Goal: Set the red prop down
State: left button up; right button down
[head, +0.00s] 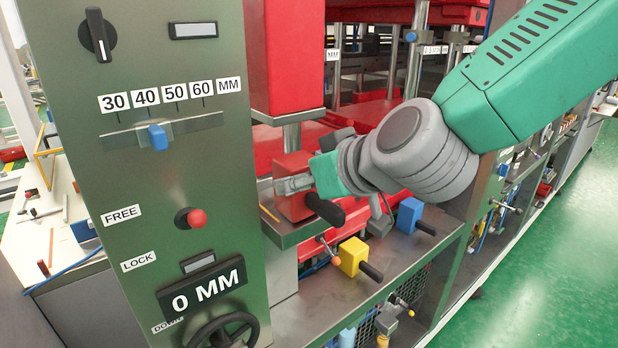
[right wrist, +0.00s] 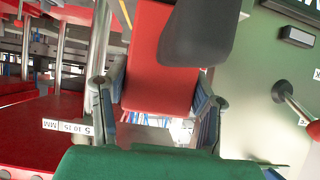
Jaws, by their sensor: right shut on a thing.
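The red prop (head: 292,206), a red block with a black handle (head: 325,209), is in the middle of the head view, just right of the green control panel. My right gripper (head: 300,184) comes in from the right and is shut on it. In the right wrist view the red block (right wrist: 163,60) sits between the two fingers (right wrist: 157,95), its dark handle crossing the upper part. The prop is just over a grey metal ledge (head: 290,234); I cannot tell if it touches. My left gripper is not in view.
A yellow block (head: 352,256) and a blue block (head: 410,214), both with black handles, stand on the lower metal shelf (head: 370,295). The green control panel (head: 170,260) with knobs and a 0 MM display rises close on the left. Red machine plates lie behind.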

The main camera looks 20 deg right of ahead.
jog(key=shift+a, duration=0.1)
jog(key=c, duration=1)
grip_release()
jog(key=shift+d, duration=0.2)
jog(key=o, duration=0.4)
jog(key=shift+d, duration=0.3)
jog(key=shift+s+f, duration=0.1)
